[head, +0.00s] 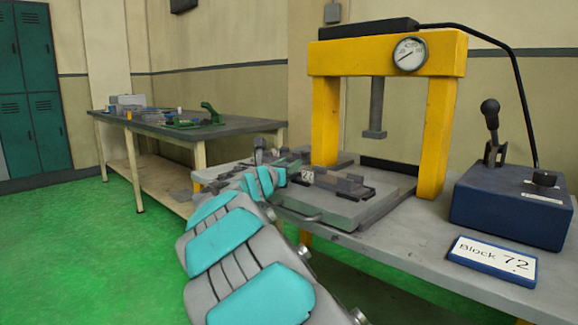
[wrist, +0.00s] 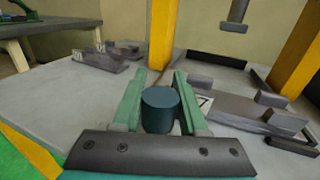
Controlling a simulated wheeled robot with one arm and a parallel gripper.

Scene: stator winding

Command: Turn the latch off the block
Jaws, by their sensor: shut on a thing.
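My gripper (wrist: 160,95) shows in the wrist view with its two green fingers on either side of a dark blue-green round knob (wrist: 160,110). It is shut on this knob. Whether the knob belongs to the latch I cannot tell, as its base is hidden behind the gripper. A dark grey block (wrist: 235,112) with a partly hidden number label lies just right of the fingers. In the head view the same area shows a grey block (head: 345,185) with a white number label, beside my gripper (head: 282,172).
A yellow press (head: 442,130) with a gauge stands over the plate. Another labelled grey block (wrist: 100,60) lies at left in the wrist view. A blue control box (head: 510,205) with a lever and a "Block 72" sign (head: 492,260) are at right. A second bench (head: 160,128) stands behind.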

